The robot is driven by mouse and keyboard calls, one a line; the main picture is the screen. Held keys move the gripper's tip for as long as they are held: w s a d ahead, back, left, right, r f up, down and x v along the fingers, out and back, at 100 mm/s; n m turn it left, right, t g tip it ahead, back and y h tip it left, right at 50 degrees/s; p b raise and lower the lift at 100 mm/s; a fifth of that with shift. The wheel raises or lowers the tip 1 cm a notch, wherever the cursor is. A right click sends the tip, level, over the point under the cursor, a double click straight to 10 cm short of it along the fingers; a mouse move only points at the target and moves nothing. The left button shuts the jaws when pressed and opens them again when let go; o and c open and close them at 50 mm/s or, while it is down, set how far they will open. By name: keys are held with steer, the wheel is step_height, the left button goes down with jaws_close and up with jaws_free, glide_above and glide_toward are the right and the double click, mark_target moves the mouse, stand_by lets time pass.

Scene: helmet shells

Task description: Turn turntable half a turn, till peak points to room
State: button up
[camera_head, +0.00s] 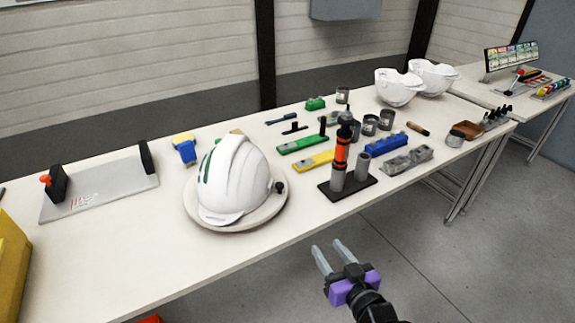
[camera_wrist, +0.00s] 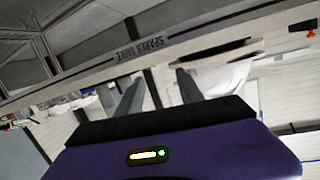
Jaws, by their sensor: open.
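A white helmet shell (camera_head: 238,178) with green marks on its left side sits on a round pale turntable (camera_head: 268,216) near the table's front edge. A brim lip, which looks like the peak, faces the front edge, slightly left. A small dark knob (camera_head: 280,187) stands at the turntable's right rim. My gripper (camera_head: 331,249) is open and empty, in front of the table edge, right of the turntable and apart from it. In the wrist view, upside down, the helmet (camera_wrist: 222,78) and turntable edge (camera_wrist: 208,54) show beyond my open fingers (camera_wrist: 157,92).
Right of the turntable, a black stand (camera_head: 348,189) holds an orange-and-black tool upright. A grey plate fixture (camera_head: 100,198) lies left. Two white shells (camera_head: 398,87) stand far back.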

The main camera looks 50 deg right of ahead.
mark_target(283, 186)
steer(key=w+d+r+p, duration=0.2)
steer(key=w+d, duration=0.1)
steer(key=w+d+r+n+y+p, duration=0.1)
steer(key=w+d+r+p, duration=0.2)
steer(key=d, duration=0.1)
steer(key=w+d+r+y+p, duration=0.1)
steer(key=w+d+r+p, duration=0.1)
steer(key=w+d, duration=0.1)
steer(key=shift+w+d+r+n+g+p, duration=0.15)
steer(key=shift+r+n+g+p, duration=0.15)
steer(key=shift+r+p, duration=0.05)
steer(key=w+a+n+y+p, duration=0.1)
steer(key=w+n+y, duration=0.1)
steer(key=w, duration=0.1)
steer(key=w+a+f+n+y+p, duration=0.1)
steer(key=w+a+n+y, duration=0.1)
steer(key=w, duration=0.1)
steer(key=w+a+f+n+y+p, duration=0.1)
steer(key=w+a+n+y, duration=0.1)
steer(key=w+y, duration=0.1)
steer(key=shift+w+n, duration=0.3)
steer(key=shift+w, duration=0.3)
steer(key=shift+c, duration=0.4)
jaws_close()
steer(key=shift+d, duration=0.1)
